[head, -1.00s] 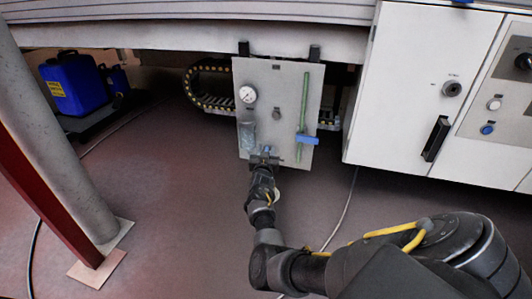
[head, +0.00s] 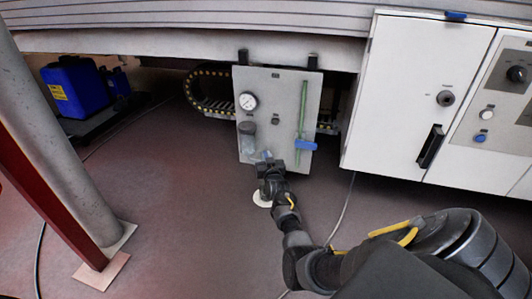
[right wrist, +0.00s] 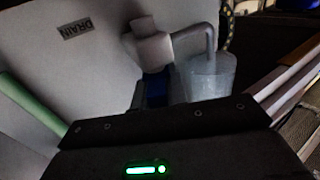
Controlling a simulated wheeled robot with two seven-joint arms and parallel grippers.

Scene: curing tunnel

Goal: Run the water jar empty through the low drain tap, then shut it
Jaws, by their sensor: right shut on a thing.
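The water jar (head: 248,136) is a clear cylinder at the lower left of a grey panel (head: 282,90). Its water level is too small to read. In the right wrist view the jar (right wrist: 208,78) stands beside a grey elbow pipe and the pale body of the drain tap (right wrist: 153,46), near a label reading DRAIN (right wrist: 76,29). My right gripper (head: 268,164) is at the panel's lower edge, shut on the tap's blue handle, which shows partly between the fingers in the wrist view (right wrist: 155,88). The fingers hide the rest of the handle. My left gripper is out of view.
A white cabinet (head: 405,90) stands right, a grey post (head: 65,150) left. Floor between is open.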

